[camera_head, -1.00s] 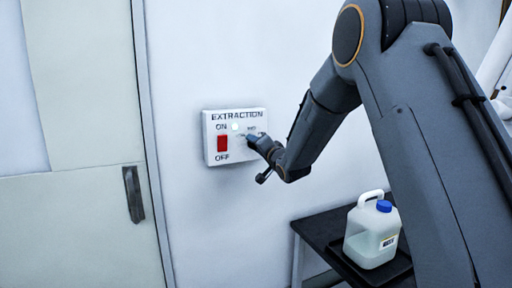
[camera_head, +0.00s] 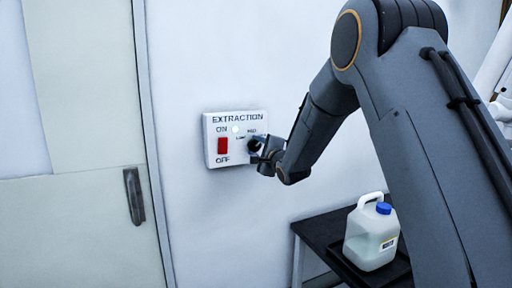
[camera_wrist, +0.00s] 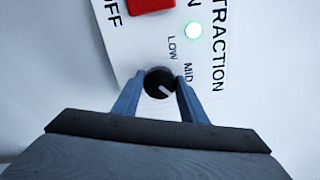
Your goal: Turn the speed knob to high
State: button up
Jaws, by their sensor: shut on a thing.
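The speed knob (camera_wrist: 158,80) is small, round and black, with a white pointer line. In the wrist view it sits between the two blue-grey fingers of my gripper (camera_wrist: 160,88), which is shut on it. The pointer slants down and right in that view, past the MID label (camera_wrist: 187,73) and away from LOW (camera_wrist: 172,47). No HIGH label is visible there; that spot is behind a finger. In the head view, my gripper (camera_head: 260,152) is at the right side of the white EXTRACTION panel (camera_head: 229,161) and partly hides the knob.
A red ON/OFF switch (camera_head: 223,146) and a lit green lamp (camera_head: 236,129) are on the panel beside the knob. A jug with a blue cap (camera_head: 372,235) stands on a black table (camera_head: 318,227) below right. A door (camera_head: 80,220) is at left.

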jog(key=shift+m, duration=1.2)
jog(key=o, duration=1.1)
jog(key=shift+c, duration=0.2)
jog(key=b+v, duration=0.2)
jog(key=v, duration=0.5)
jog(key=shift+s+d, duration=0.2)
jog(key=shift+s, duration=0.2)
